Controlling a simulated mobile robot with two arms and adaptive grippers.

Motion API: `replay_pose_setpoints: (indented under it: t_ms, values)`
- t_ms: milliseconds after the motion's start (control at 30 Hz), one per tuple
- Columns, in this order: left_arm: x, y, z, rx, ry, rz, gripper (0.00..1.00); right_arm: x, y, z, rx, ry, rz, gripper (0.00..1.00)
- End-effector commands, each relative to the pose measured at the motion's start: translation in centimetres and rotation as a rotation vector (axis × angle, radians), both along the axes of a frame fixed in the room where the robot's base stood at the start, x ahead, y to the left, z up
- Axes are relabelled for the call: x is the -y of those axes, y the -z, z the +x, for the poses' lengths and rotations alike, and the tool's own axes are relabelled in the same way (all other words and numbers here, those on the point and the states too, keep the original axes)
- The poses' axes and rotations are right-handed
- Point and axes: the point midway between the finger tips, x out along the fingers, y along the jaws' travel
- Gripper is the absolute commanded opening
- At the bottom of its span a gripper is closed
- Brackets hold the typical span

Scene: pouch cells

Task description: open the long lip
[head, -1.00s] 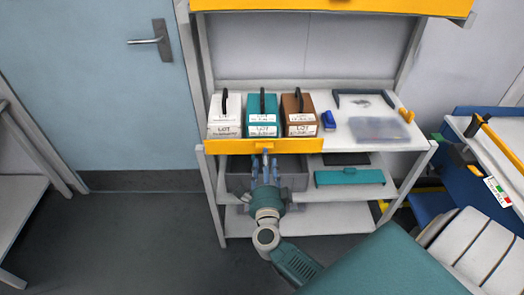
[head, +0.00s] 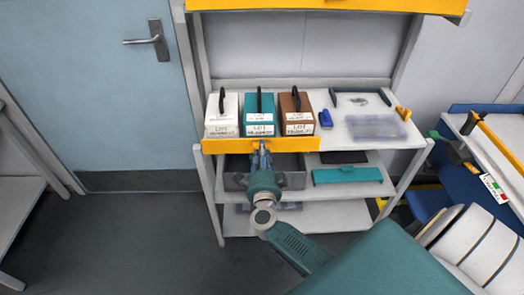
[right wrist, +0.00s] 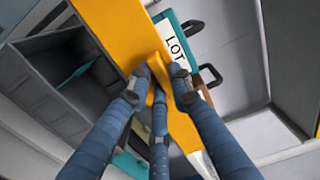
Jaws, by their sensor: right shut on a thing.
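The long lip is a yellow strip (head: 225,146) along the front edge of the upper shelf, standing upright in front of three boxes. My right gripper (head: 262,147) is at the middle of the lip. In the right wrist view its blue fingers (right wrist: 158,80) are shut around a small yellow tab (right wrist: 154,66) on the lip (right wrist: 108,25). The fingers hide part of the tab. My left gripper is not in view.
White (head: 222,112), teal (head: 259,112) and brown (head: 297,112) boxes with black handles stand behind the lip. A grey bin (head: 236,181) and a teal piece (head: 347,175) are on the shelf below. A clear case (head: 375,127) lies at the right.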

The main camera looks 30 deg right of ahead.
Motion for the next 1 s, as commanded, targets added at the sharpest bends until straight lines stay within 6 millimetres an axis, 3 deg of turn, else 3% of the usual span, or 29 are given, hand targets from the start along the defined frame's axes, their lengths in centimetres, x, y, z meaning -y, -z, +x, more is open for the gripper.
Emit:
replay_pose_setpoints:
  t_ms: [133, 433, 833, 867, 900, 967, 1000]
  values:
    - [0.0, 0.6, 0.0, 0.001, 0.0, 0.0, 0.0, 0.0, 0.8, 0.0, -0.002, 0.001, 0.001, 0.0]
    - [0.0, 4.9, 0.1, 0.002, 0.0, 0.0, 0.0, -0.1, 6.3, 0.0, -0.002, 0.0, 0.004, 0.0]
    - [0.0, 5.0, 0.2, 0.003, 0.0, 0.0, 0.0, -0.1, 6.5, 0.0, -0.001, -0.001, 0.001, 0.0]
    - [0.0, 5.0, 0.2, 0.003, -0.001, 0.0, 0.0, -0.1, 6.5, 0.0, -0.001, -0.001, 0.001, 0.21]
    - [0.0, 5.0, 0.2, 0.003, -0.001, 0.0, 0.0, -0.1, 6.5, 0.0, -0.001, -0.001, 0.001, 0.29]
    - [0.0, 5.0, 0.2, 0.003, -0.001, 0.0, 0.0, -0.1, 6.5, 0.0, -0.001, -0.001, 0.001, 0.4]
    - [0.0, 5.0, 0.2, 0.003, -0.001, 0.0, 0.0, -0.1, 6.5, 0.0, 0.0, -0.001, 0.0, 0.4]
